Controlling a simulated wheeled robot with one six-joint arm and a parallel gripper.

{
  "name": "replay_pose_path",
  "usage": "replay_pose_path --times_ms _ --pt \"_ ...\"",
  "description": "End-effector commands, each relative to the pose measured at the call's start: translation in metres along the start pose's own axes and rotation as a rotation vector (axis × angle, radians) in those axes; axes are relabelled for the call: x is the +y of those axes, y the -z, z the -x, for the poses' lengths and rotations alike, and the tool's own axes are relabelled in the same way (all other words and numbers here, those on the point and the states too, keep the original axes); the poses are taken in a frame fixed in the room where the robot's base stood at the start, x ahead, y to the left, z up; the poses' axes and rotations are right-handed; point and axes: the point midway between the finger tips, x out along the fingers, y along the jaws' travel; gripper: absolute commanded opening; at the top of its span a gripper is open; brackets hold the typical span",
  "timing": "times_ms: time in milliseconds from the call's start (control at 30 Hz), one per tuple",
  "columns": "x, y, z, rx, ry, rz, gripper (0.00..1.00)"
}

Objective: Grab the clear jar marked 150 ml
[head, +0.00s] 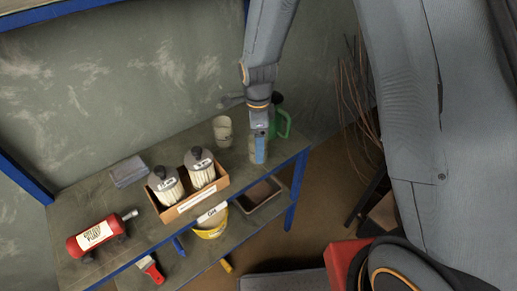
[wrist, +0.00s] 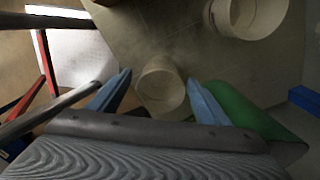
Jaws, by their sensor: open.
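Two clear jars stand on the bench top. One jar (head: 254,157) is behind my gripper (head: 261,147) in the head view. In the wrist view this jar (wrist: 160,86) sits between the two blue fingers of my gripper (wrist: 159,80), with gaps on both sides. The other jar (head: 222,130) stands to the left and farther back, and shows at the top right of the wrist view (wrist: 252,14). My gripper is open and holds nothing. No 150 ml mark is readable on either jar.
A green jug (head: 283,123) stands close to the right of the near jar; its side also shows in the wrist view (wrist: 245,112). The bench edge (head: 297,157) is close.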

Motion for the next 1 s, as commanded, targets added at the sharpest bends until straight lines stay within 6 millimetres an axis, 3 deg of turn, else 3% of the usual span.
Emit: replay_pose_path --times_ms 300,600,1000 --pt "-0.0004 -0.0001 -0.0053 0.000 0.002 0.000 0.71" --pt "-0.0004 -0.0002 -0.0050 0.000 0.002 0.001 0.27" --pt "-0.0010 -0.0003 0.0034 -0.001 0.003 0.001 0.27"
